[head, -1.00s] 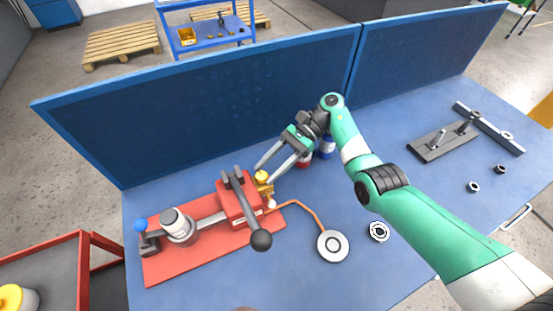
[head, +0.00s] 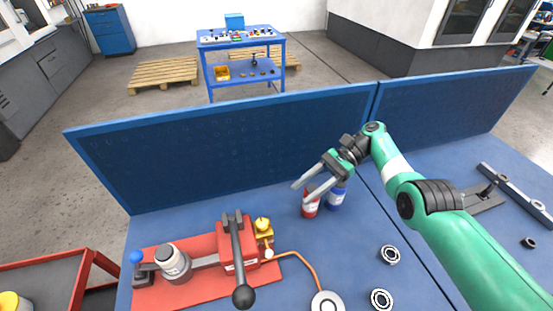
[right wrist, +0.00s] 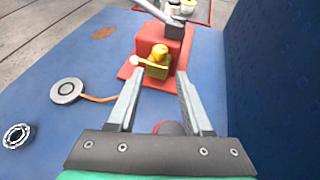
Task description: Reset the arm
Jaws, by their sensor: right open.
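My right arm (head: 440,225) comes in from the right in the head view. My right gripper (head: 303,191) is open and empty, its fingers pointing left above the table, in front of the blue panel. In the right wrist view the open fingers (right wrist: 155,95) frame a yellow fitting (right wrist: 157,62) beyond them, on the red valve fixture (right wrist: 170,50). In the head view the red fixture (head: 205,290) sits left of the gripper, apart from it, with a black-knobbed lever (head: 238,262). My left gripper is not in view.
A blue panel (head: 230,150) borders the table's back. Bearing rings (head: 389,254) lie on the table front. A disc on an orange cord (head: 327,303) lies near the fixture.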

